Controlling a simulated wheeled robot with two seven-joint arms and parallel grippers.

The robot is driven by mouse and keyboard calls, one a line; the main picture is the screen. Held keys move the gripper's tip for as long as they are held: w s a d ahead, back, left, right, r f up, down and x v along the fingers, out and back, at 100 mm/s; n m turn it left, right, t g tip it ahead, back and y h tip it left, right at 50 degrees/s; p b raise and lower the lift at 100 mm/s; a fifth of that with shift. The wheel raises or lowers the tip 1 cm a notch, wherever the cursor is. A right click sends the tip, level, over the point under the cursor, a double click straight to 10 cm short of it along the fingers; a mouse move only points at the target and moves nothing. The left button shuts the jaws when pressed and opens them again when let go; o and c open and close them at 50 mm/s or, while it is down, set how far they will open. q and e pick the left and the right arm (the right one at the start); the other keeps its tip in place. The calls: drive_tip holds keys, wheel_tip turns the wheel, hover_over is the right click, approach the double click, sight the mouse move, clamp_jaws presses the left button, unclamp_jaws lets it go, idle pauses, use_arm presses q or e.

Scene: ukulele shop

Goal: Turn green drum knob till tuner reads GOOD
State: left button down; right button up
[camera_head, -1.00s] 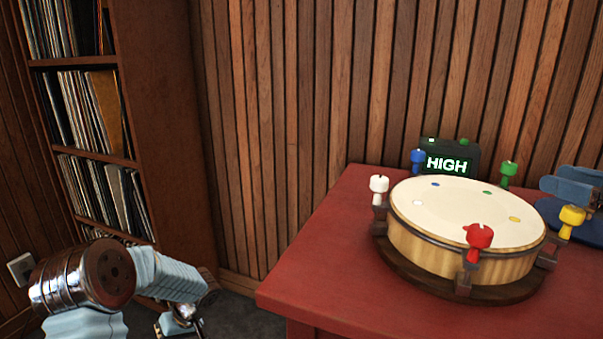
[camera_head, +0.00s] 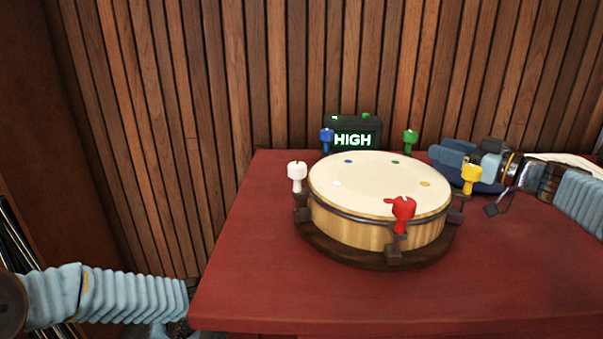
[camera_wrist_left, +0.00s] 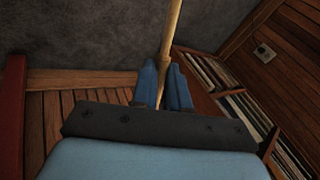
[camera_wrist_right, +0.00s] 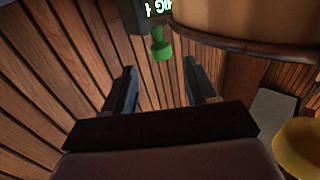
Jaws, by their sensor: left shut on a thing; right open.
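The drum (camera_head: 345,225) sits on a round dark base on the red table, with coloured knobs around its rim. The green drum knob (camera_head: 410,140) stands at the back right; it also shows upright in the right wrist view (camera_wrist_right: 161,45), ahead of the fingers. The tuner (camera_head: 352,135) behind the drum reads HIGH in green. My left gripper (camera_wrist_left: 164,85) is shut on a thin wooden stick (camera_wrist_left: 172,30), away from the drum.
The yellow knob (camera_head: 471,178) stands close to my right gripper. The red (camera_head: 403,212), white (camera_head: 297,176) and blue (camera_head: 327,139) knobs are around the drum. The red table's (camera_head: 255,270) front left is clear.

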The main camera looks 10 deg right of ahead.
sight(409, 144)
use_arm(q)
wheel_tip(409, 144, up, 2)
drive_tip(key=shift+r+p, duration=0.2)
drive_tip(key=shift+p, duration=0.85)
use_arm(e)
drive_tip(key=x, duration=0.9)
drive_tip(key=shift+a, duration=0.1)
drive_tip(key=shift+c, duration=0.2)
